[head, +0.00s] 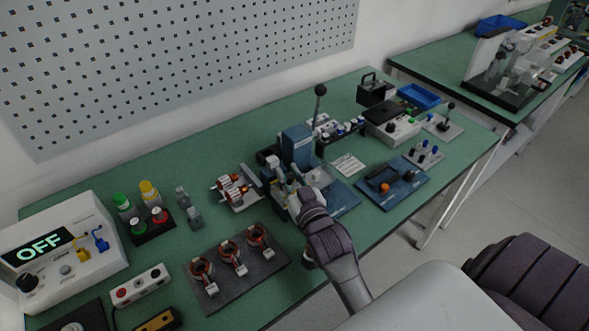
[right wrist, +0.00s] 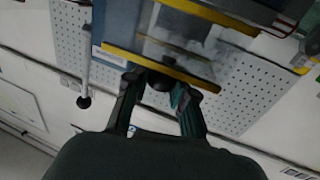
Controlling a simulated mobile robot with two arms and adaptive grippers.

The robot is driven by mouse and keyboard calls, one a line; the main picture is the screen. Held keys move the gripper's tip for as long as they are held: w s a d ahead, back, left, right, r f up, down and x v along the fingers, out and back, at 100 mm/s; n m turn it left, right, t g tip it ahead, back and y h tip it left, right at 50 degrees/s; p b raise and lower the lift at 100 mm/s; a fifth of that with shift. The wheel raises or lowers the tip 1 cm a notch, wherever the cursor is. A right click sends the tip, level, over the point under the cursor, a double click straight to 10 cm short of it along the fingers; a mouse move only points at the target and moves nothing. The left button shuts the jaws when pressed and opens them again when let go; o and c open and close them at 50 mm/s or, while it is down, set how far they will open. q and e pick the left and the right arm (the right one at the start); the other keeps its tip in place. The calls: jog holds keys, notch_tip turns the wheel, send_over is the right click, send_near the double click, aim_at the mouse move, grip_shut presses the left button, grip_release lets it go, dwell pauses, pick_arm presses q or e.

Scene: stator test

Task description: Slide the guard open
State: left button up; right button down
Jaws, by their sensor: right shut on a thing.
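The guard (right wrist: 178,50) is a clear panel with yellow edge strips, seen close in the right wrist view. A dark knob (right wrist: 160,82) sits at its lower yellow strip. My right gripper (right wrist: 158,88) is shut on this knob, with one finger at each side. In the head view my right gripper (head: 293,192) is at the front of the blue press (head: 297,146); the hand and machine parts hide most of the guard there. I cannot tell how far the guard stands along its travel. My left gripper is not in view.
The press lever with a black ball (head: 320,90) rises behind. A coil stand (head: 236,188) is left of the press, and a dark tray (head: 213,290) with copper-wound rings is in front. A blue fixture (head: 400,190) lies to the right. A test box reading OFF (head: 60,258) stands far left.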

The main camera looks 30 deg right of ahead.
aim_at(287, 177)
jog(key=shift+a+f, duration=0.1)
jog(key=shift+a, duration=0.05)
jog(key=c, duration=1)
grip_release()
jog(key=shift+a, duration=0.15)
jog(key=shift+o, duration=0.3)
jog(key=shift+r, duration=0.2)
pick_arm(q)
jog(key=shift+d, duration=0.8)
pick_arm(e)
notch_tip(287, 177, up, 10)
jog(key=shift+f, duration=0.1)
jog(key=shift+f, duration=0.1)
